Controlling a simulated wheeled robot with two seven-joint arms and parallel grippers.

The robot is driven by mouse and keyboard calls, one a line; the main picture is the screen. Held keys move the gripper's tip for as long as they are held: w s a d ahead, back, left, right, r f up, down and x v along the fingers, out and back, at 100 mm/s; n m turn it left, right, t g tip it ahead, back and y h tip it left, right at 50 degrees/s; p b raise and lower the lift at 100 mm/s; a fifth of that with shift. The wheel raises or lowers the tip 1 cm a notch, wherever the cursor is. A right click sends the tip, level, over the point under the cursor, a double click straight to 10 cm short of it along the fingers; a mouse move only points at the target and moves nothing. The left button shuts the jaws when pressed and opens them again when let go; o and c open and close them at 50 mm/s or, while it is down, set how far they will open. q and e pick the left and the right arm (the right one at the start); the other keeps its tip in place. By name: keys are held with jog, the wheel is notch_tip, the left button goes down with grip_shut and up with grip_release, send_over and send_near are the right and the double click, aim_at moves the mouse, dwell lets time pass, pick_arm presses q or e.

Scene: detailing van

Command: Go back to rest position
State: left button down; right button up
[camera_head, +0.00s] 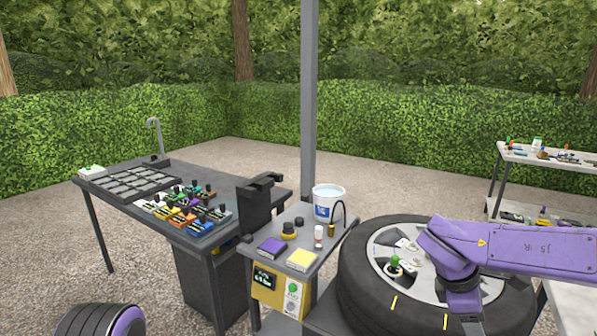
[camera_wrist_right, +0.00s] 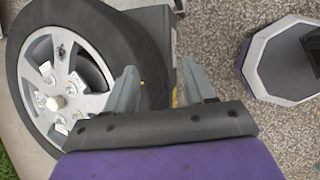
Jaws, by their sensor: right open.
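My right arm reaches in from the right in the head view, above the wheel (camera_head: 362,295). In the right wrist view my right gripper (camera_wrist_right: 162,88) is open, with two grey fingers apart and nothing between them. The fingers show against the tyre's edge in that view, and the wheel (camera_wrist_right: 135,45) fills the left side. Whether they touch the tyre cannot be told. My left gripper is not in view; only a dark and purple part, likely of my left arm, shows at the bottom left of the head view.
The wheel's hub holds a green-topped piece (camera_head: 395,262) and several pale pieces. A small grey table (camera_head: 318,262) with a white bucket (camera_head: 327,203) stands left of it. A dark workbench (camera_head: 120,208) is farther left, and a trolley (camera_head: 560,165) at the back right.

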jog(key=s+d+f+n+t+h, duration=0.2)
jog(key=f+n, duration=0.8)
jog(key=n, duration=0.2)
jog(key=s+d+f+n+t+h, duration=0.1)
jog(key=f+n+t+h, duration=0.15)
jog(key=f+n, duration=0.85)
jog(key=s+a+f+n+y, duration=0.2)
jog(key=s+f+n, duration=0.5)
jog(key=s+n, duration=0.4)
jog(key=s+a+f+n+y, duration=0.3)
jog(key=s+f+n, duration=0.4)
jog(key=n, duration=1.1)
jog(key=s+g+y, duration=0.1)
jog(key=s, duration=0.3)
jog(key=shift+s+a+f+n+y, duration=0.2)
jog(key=shift+s+f+n+y, duration=0.05)
jog(key=shift+s+n+y, duration=0.1)
jog(key=shift+w, duration=0.15)
